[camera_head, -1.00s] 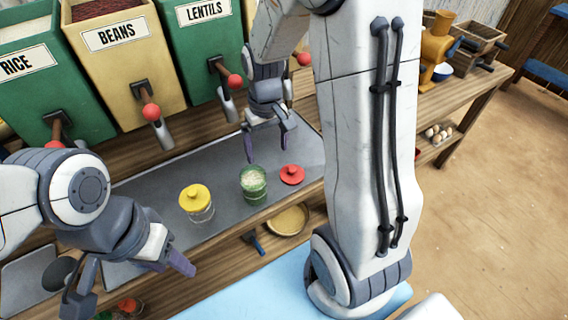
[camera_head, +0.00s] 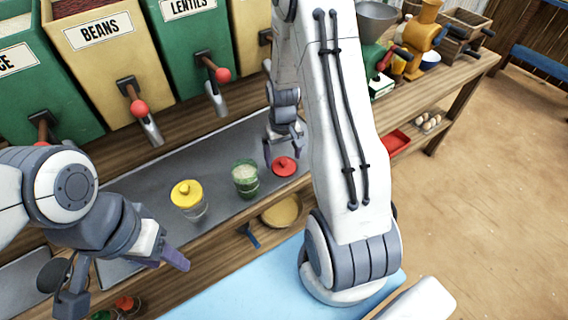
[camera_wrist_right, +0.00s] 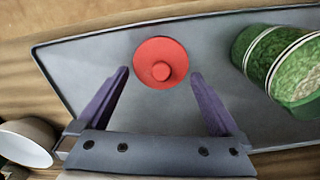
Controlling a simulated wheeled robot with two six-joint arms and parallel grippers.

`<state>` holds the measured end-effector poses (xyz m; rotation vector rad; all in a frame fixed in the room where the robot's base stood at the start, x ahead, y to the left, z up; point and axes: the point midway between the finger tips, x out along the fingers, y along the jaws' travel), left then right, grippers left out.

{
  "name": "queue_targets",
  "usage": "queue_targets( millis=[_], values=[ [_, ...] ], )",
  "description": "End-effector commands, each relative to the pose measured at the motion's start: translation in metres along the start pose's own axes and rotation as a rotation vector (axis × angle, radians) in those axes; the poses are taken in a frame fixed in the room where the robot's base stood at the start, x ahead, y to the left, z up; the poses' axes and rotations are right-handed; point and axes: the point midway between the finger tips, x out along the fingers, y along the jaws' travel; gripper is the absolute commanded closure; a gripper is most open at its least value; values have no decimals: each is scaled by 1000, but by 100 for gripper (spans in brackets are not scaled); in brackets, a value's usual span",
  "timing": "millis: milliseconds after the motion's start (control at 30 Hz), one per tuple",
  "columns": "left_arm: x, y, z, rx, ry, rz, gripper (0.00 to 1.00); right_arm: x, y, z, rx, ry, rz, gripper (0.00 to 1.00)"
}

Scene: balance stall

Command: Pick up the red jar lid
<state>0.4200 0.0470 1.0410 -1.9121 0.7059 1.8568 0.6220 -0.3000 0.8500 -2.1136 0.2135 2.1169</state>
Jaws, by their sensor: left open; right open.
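The red jar lid (camera_head: 285,166) lies flat on the grey metal tray (camera_head: 222,203), knob up, at the tray's right part. It also shows in the right wrist view (camera_wrist_right: 161,63), just beyond the fingertips and between their lines. My right gripper (camera_head: 284,150) is open and empty, close above and behind the lid in the head view. Its two purple fingers show in the right wrist view (camera_wrist_right: 158,75), apart from the lid. My left gripper (camera_head: 168,262) is open and empty at the lower left, away from the lid.
A green jar (camera_head: 245,178) without a lid stands left of the red lid; it also shows in the right wrist view (camera_wrist_right: 285,62). A jar with a yellow lid (camera_head: 186,193) stands further left. Dispenser bins (camera_head: 95,62) with red-knobbed levers line the back. A white bowl (camera_wrist_right: 24,142) shows lower left.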

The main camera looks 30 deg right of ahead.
Motion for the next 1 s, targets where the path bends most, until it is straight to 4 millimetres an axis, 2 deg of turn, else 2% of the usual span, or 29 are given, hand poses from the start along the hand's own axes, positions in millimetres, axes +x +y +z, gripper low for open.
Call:
queue_targets(
  millis=[133, 367, 500, 533, 833, 1000],
  values=[
    [-1, 0, 0, 0, 0, 0, 50, 13, 0, 0, 0, 0, 0, 0],
    [0, 0, 0, 0, 0, 0, 50, 14, 0, 0, 0, 2, 0, 0],
    [0, 0, 0, 0, 0, 0, 50, 13, 0, 0, 0, 2, 0, 54],
    [0, 0, 0, 0, 0, 0, 50, 13, 0, 0, 0, 2, 0, 59],
    [0, 0, 0, 0, 0, 0, 50, 11, 0, 0, 0, 2, 0, 59],
    [1, 0, 0, 0, 0, 0, 50, -2, 0, -1, 0, 5, 1, 59]
  ],
)
